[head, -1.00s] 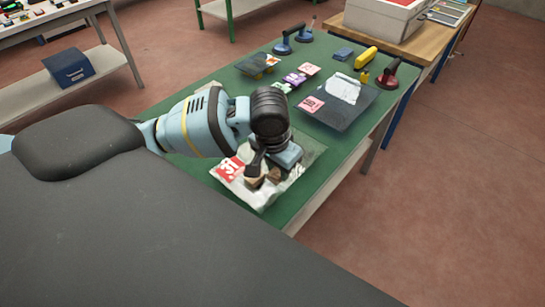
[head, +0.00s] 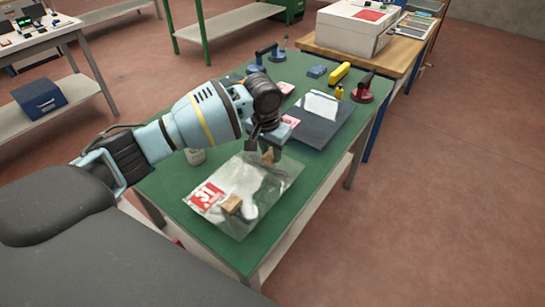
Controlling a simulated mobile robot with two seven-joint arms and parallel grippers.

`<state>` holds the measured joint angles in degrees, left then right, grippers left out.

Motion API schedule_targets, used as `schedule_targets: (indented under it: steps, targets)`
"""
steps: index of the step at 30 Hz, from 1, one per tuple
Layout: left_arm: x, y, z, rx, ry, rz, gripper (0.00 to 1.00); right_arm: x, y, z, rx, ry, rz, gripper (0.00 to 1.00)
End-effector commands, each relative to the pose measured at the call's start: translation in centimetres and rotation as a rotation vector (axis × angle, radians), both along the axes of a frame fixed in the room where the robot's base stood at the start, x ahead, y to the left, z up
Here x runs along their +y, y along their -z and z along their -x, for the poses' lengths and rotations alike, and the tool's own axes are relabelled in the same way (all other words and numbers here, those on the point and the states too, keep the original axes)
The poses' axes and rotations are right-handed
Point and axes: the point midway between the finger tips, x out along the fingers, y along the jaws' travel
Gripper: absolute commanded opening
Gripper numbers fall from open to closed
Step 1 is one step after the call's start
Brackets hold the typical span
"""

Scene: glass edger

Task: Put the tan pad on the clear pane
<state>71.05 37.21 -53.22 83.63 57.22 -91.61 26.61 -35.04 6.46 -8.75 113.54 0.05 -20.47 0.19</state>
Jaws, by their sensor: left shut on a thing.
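The clear pane (head: 262,198) lies on the green table, glossy, with a red-and-white label marked 31 at its left corner. One tan pad (head: 231,204) lies on the pane near the label. My left gripper (head: 268,150) is over the pane's far edge, pointing down. It is shut on another small tan pad (head: 267,157), which shows at its fingertips, partly hidden by the fingers. I cannot tell whether this pad is touching the pane or just above it. My right gripper is out of view.
Beyond my left gripper, a dark pane (head: 325,132) with a white patch lies on the green table (head: 215,240). A red suction cup (head: 362,92), a yellow tool (head: 340,73) and a blue block (head: 317,71) sit near it. A whitish container (head: 195,156) stands left of the clear pane.

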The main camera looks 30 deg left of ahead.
Motion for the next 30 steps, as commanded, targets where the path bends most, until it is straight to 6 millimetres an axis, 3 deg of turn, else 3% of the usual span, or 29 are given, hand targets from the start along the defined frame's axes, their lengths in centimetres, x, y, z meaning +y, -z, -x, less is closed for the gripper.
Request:
schedule_targets:
  steps: [9,16,29,30]
  targets:
    - [0.3,0.1,-1.1,-0.001,-0.003,0.001,0.09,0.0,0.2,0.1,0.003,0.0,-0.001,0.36]
    - [0.3,3.4,-0.9,0.001,-0.002,-0.001,0.09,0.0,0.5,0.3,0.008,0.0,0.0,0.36]
    - [0.3,3.8,-0.9,-0.003,-0.001,0.001,0.09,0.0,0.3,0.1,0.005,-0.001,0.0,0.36]
    - [0.3,3.8,-0.9,-0.003,-0.001,0.0,0.33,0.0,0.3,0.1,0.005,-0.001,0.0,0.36]
